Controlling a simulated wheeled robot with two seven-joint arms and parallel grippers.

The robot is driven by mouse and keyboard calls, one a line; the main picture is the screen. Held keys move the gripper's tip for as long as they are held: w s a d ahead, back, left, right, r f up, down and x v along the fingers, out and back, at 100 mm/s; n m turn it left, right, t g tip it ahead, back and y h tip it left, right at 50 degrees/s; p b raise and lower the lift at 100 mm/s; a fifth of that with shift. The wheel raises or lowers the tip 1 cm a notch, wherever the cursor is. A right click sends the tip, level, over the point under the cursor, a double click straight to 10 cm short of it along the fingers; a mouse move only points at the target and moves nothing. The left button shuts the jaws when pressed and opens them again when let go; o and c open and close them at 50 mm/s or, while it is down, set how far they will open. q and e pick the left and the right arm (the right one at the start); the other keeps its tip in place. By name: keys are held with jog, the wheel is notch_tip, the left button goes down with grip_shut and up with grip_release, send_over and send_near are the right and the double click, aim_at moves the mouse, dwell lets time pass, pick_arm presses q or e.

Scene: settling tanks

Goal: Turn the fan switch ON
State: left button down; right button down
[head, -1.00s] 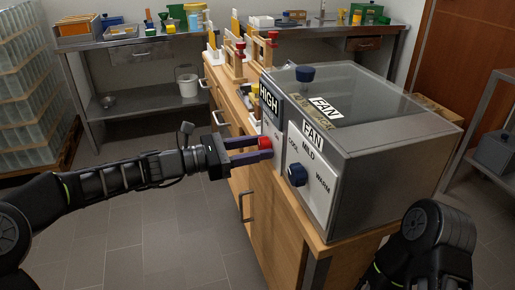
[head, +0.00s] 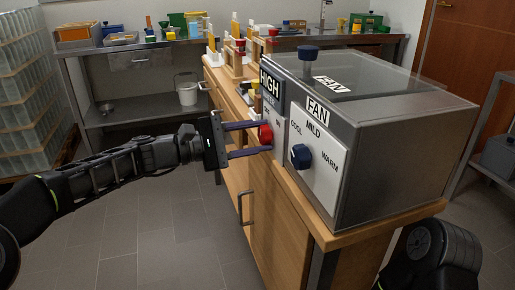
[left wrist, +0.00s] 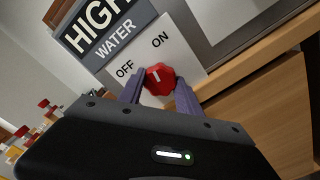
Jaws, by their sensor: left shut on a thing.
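The grey fan box (head: 398,165) stands on the wooden cabinet, with a white FAN panel (head: 318,165) marked COOL, MILD and WARM and a blue knob (head: 301,156). Left of it is a panel (head: 272,88) labelled HIGH WATER with OFF and ON and a red knob (head: 265,135). My left gripper (head: 262,137) is shut on the red knob, one finger on each side. In the left wrist view the red knob (left wrist: 159,79) sits between the purple fingers, its white mark pointing up-left, roughly between OFF and ON. My right gripper is out of view.
Another blue knob (head: 308,53) stands on the box top. Small wooden stands (head: 237,58) are farther back on the cabinet (head: 275,210). A metal bench (head: 140,60) runs along the back wall.

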pick_arm(q)
jog(key=m+b, duration=0.3)
jog(key=shift+f, duration=0.2)
jog(key=shift+r+m+b, duration=0.15)
jog(key=shift+m+b, duration=0.4)
jog(key=shift+m, duration=0.25)
jog(key=c, duration=0.8)
grip_release()
jog(key=shift+a, duration=0.1)
jog(key=p+v, duration=0.1)
jog(key=v, duration=0.6)
jog(key=shift+s+a+r, duration=0.1)
jog(key=shift+a, duration=0.2)
